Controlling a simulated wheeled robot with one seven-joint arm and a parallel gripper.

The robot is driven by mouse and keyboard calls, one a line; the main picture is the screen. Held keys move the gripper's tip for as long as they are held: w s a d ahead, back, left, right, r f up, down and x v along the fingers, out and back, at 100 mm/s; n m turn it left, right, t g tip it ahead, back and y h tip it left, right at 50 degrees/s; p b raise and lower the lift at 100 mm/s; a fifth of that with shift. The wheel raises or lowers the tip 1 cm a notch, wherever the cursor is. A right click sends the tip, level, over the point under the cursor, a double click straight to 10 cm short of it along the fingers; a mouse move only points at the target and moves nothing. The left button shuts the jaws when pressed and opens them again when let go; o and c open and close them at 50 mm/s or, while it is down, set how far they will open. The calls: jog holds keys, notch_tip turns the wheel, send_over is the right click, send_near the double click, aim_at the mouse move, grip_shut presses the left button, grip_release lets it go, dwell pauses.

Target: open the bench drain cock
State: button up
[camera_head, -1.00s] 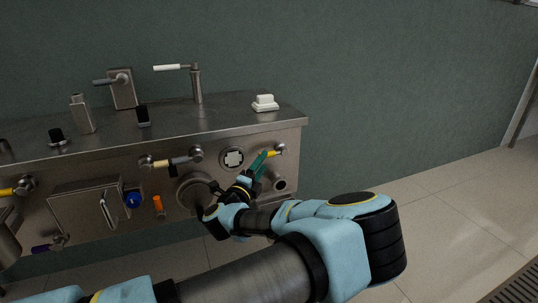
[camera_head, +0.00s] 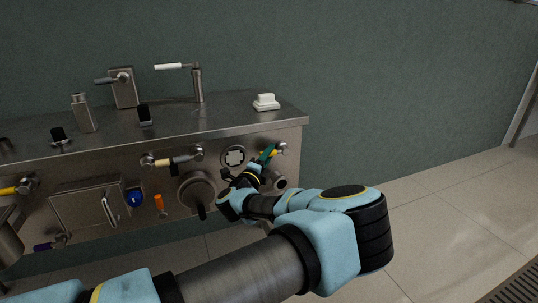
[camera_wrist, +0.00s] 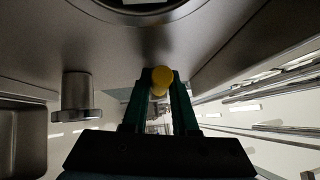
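A small lever cock with a yellow handle (camera_head: 274,153) sits at the right end of the bench's front panel, its metal body (camera_head: 282,147) near the corner. No label on it can be read. My gripper (camera_head: 268,152), with green fingers, is at this handle. In the wrist view the round yellow handle end (camera_wrist: 161,76) lies between the two fingertips (camera_wrist: 161,84), which appear to press on both its sides. The fingers hide part of the handle in the head view.
A round port (camera_head: 234,157), a large round dial (camera_head: 198,190) and a pipe stub (camera_head: 281,182) are close to my gripper. A white block (camera_head: 265,102) lies on the bench top. The floor to the right is clear.

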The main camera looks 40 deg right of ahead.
grip_shut()
dwell(0.9)
